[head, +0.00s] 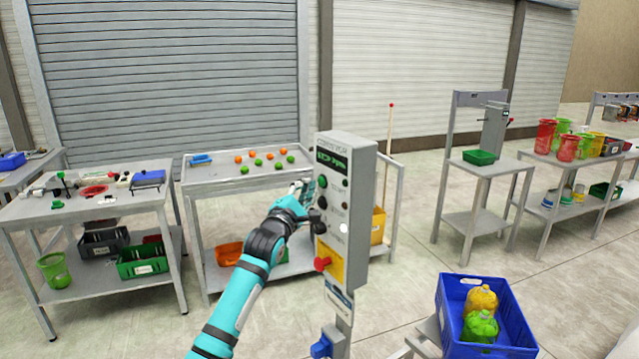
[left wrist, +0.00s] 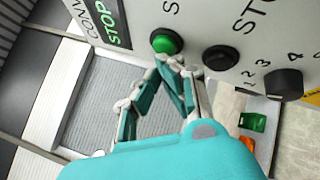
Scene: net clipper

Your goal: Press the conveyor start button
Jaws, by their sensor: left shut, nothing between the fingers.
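The conveyor control box (head: 357,215) stands on a post in the middle of the head view. Its green start button (head: 322,182) is near the top of its face, under a dark display with green text beginning "STOP". In the left wrist view the green button (left wrist: 166,41) is clear, with a black button (left wrist: 220,57) and a black knob (left wrist: 284,84) beside it. My left gripper (head: 303,190) is shut and empty in front of the box. Its fingertips (left wrist: 170,66) are close by the green button's edge; I cannot tell whether they touch it. My right gripper is not in view.
A red mushroom button (head: 322,263) sits low on the box. Behind it is a table (head: 225,178) with orange and green balls. A blue crate (head: 462,330) with bottles stands at the lower right. Another table (head: 100,205) is on the left.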

